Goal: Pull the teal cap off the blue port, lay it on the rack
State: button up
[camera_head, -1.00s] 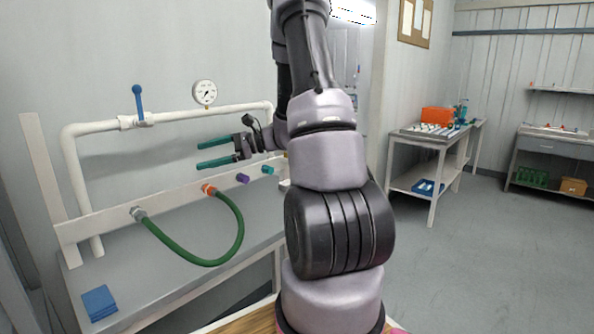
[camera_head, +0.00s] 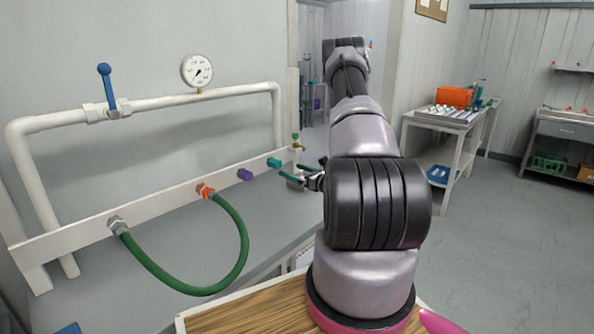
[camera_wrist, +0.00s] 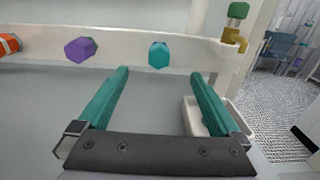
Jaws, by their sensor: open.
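The teal cap (camera_head: 273,163) sits on the white rail at the back of the bench, right of a purple cap (camera_head: 245,175). In the wrist view the teal cap (camera_wrist: 158,54) faces me, and any blue port behind it is hidden. My gripper (camera_wrist: 160,73) is open and empty. Its two teal fingers point toward the rail, with the teal cap ahead of the gap between them and apart from them. In the head view my gripper (camera_head: 297,172) is just right of the teal cap. I cannot tell which object is the rack.
An orange fitting (camera_head: 205,191) with a green hose (camera_head: 243,245) is on the rail (camera_head: 160,209) to the left. A brass fitting (camera_wrist: 232,38) with a green top stands at the rail's right end. A white tray (camera_wrist: 238,121) lies below, near my right finger.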

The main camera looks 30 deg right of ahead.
aim_at(279, 165)
jog(key=shift+x, duration=4.75)
jog(key=shift+a, duration=0.1)
grip_shut()
